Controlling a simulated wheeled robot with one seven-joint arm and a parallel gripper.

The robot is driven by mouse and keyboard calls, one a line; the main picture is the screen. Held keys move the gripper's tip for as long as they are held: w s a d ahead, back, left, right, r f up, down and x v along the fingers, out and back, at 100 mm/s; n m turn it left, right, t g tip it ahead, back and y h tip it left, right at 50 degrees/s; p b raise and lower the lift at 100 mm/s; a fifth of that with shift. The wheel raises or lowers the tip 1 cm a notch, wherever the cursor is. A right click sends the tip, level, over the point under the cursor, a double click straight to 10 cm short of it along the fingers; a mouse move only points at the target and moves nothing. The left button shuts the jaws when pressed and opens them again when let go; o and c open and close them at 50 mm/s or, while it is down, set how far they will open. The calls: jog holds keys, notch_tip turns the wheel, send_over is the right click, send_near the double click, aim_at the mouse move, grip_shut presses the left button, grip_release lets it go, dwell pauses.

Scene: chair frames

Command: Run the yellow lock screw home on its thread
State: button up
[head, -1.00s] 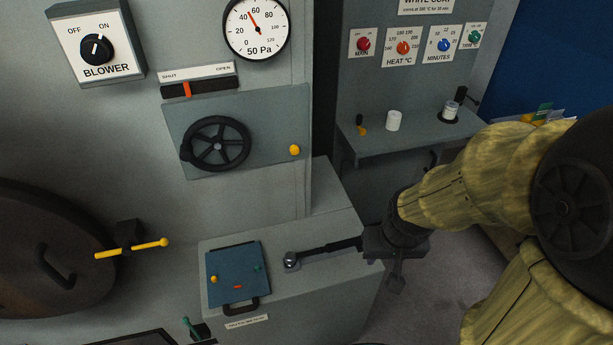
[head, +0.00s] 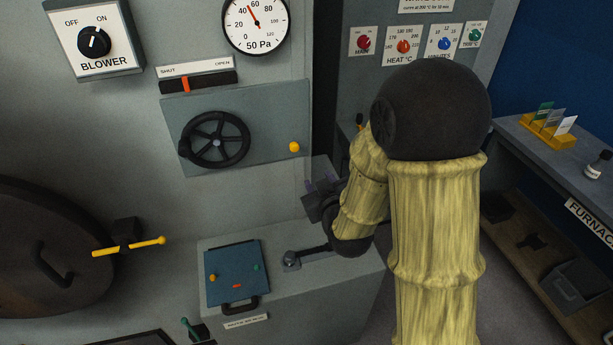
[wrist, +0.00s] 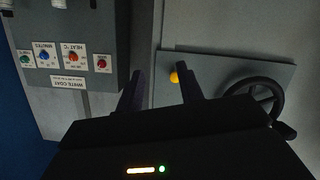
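The yellow lock screw (head: 294,147) shows as a round yellow knob at the right end of the grey plate (head: 262,118) that carries the black handwheel (head: 216,140). It also shows in the wrist view (wrist: 174,77), beside the tip of the right finger. My gripper (head: 318,185) is below and to the right of the screw in the head view, in front of the cabinet's edge. In the wrist view its two fingers (wrist: 158,72) stand apart with nothing held between them. The screw's thread is hidden, so I cannot tell how far in it sits.
A black slider (head: 197,83) with an orange mark sits above the plate, near SHUT. Below are a grey ledge with a blue panel (head: 236,262) and a dark lever (head: 291,261). A yellow bar handle (head: 130,246) is at left. My arm covers part of the furnace cabinet.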

jog(key=a+r+t+y, duration=0.1)
jog(key=a+r+n+t, duration=0.1)
jog(key=a+t, duration=0.1)
jog(key=shift+w+a+r+n+y, duration=0.2)
jog(key=shift+n+y, duration=0.1)
jog(key=shift+y, duration=0.1)
jog(key=shift+w, duration=0.15)
